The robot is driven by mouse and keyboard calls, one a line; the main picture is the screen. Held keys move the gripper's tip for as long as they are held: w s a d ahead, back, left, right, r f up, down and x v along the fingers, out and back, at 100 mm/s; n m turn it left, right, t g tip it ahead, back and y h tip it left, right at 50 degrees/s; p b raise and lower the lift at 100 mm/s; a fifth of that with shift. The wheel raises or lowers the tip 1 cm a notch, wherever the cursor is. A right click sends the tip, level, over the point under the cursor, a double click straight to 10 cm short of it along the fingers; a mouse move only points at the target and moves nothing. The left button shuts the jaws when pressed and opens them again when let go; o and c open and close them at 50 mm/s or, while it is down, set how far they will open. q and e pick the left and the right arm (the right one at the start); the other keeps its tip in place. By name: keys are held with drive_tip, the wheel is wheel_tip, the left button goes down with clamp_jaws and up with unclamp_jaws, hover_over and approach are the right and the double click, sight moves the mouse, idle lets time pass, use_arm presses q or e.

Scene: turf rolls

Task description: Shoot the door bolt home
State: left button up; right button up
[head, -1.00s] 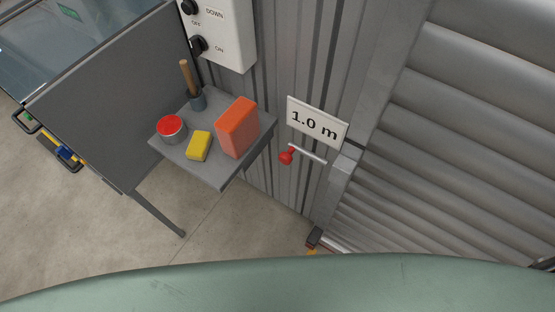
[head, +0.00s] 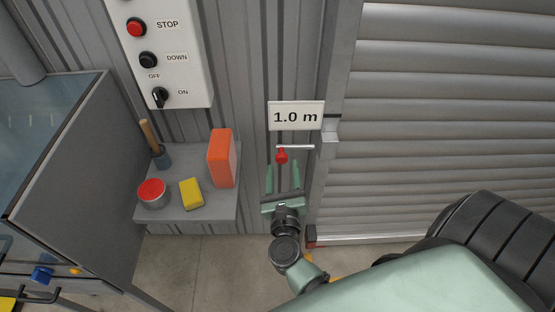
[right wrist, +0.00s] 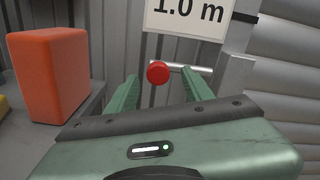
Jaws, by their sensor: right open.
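The door bolt (head: 298,147) is a thin light metal rod below the "1.0 m" sign, with a red knob (head: 281,156) hanging from its left part. Its right end stops short of or close to the metal keeper (head: 331,131) on the door frame; I cannot tell if it enters. In the right wrist view the red knob (right wrist: 158,72) appears between the two green fingertips. My right gripper (head: 283,178) is open and empty, just below the knob, fingers pointing up towards it. No contact shows. My left gripper is not in view.
A grey shelf (head: 205,209) at left holds an orange block (head: 222,158), a yellow block (head: 191,194), a red-topped tin (head: 153,193) and a wooden-handled tool. A control box (head: 183,60) hangs above. The ribbed roller door (head: 440,120) fills the right.

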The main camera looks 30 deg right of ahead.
sight(282, 161)
drive_tip(key=x, duration=0.4)
drive_tip(key=shift+a+r+p, duration=0.1)
drive_tip(key=shift+a+p, duration=0.1)
drive_tip(key=shift+p, duration=0.2)
drive_tip(key=shift+w+d, duration=0.3)
drive_tip(key=shift+w, duration=0.1)
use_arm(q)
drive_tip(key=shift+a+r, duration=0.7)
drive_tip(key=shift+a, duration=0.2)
use_arm(e)
drive_tip(key=shift+c, duration=0.3)
drive_tip(key=c, duration=1)
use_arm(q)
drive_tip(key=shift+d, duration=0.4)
use_arm(e)
clamp_jaws()
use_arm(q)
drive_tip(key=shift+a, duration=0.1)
